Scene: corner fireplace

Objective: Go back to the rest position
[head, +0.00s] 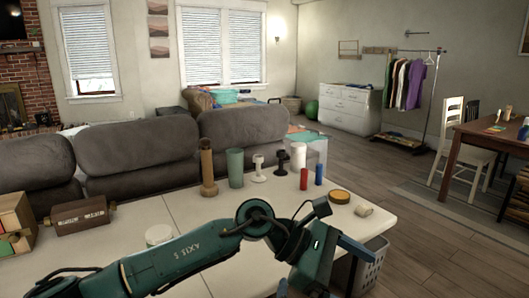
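My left arm comes in from the lower left and reaches across the front of the white table (190,205). Its wrist bends downward near the table's front right part. My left gripper (314,262) hangs at the lower middle of the head view, close to the table's front edge. Its fingertips are not clearly visible, so I cannot tell whether it is open or shut or holds anything. My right gripper is not in view.
On the table stand a brown bottle (208,170), a green cup (235,168), a white cylinder (298,156), a red cylinder (304,179) and a yellow-rimmed round lid (339,196). A basket (374,272) stands below the right edge.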

